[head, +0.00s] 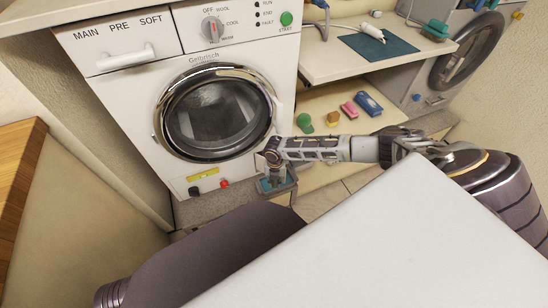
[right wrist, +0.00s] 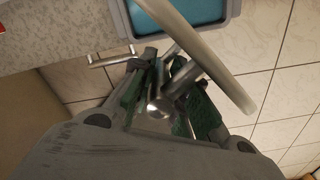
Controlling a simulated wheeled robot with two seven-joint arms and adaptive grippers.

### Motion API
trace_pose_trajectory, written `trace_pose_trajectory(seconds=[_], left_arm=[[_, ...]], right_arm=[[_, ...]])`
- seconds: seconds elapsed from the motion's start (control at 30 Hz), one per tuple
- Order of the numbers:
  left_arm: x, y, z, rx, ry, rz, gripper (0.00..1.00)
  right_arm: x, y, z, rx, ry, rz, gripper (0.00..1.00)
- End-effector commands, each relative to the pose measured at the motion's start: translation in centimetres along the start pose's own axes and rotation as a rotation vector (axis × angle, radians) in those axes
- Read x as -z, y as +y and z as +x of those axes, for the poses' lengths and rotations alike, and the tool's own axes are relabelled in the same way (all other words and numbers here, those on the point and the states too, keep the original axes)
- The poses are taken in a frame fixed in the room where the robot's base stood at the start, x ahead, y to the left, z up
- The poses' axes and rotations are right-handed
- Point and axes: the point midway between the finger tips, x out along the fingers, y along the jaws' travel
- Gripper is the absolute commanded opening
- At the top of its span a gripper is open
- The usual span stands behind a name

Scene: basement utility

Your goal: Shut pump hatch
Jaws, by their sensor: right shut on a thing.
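The washing machine (head: 140,95) faces me with its round glass door shut. Low on its front are a yellow label (head: 203,174), a black knob (head: 193,191) and a red knob (head: 224,183). My right gripper (head: 272,172) is at the machine's lower right corner. In the right wrist view, its green-padded fingers (right wrist: 165,100) are shut around a short metal handle (right wrist: 184,76). The handle meets a pale curved plate (right wrist: 205,52), seen nearly edge-on, which looks like the pump hatch standing open. In the head view the arm hides most of it. My left gripper is out of view.
A grey tray with blue inside (head: 277,185) stands on the ledge under my right gripper; it also shows in the right wrist view (right wrist: 205,12). A shelf (head: 325,100) at right holds several small coloured items. A wooden-topped unit (head: 18,165) is at left.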

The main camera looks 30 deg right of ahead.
Motion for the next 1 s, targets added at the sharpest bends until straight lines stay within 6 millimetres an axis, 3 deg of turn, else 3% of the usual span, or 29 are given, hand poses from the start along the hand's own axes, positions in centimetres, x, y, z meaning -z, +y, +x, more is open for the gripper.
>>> trace_pose_trajectory(seconds=[0.27, 0.3, 0.37, 0.77, 1.0], left_arm=[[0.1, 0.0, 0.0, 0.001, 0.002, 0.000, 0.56], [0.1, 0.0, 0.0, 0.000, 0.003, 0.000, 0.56], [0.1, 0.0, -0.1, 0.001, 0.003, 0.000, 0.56], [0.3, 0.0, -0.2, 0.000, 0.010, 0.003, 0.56], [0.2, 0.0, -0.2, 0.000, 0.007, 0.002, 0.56]], right_arm=[[0.0, -0.1, 0.1, 0.002, 0.000, 0.001, 0.00], [0.0, -0.1, 0.1, 0.002, 0.000, 0.001, 0.22], [0.0, -0.1, 0.1, 0.002, 0.000, 0.001, 0.28], [0.0, 0.0, -0.1, 0.000, 0.000, 0.000, 0.28], [0.0, 0.1, -1.4, -0.001, 0.000, 0.001, 0.28]])
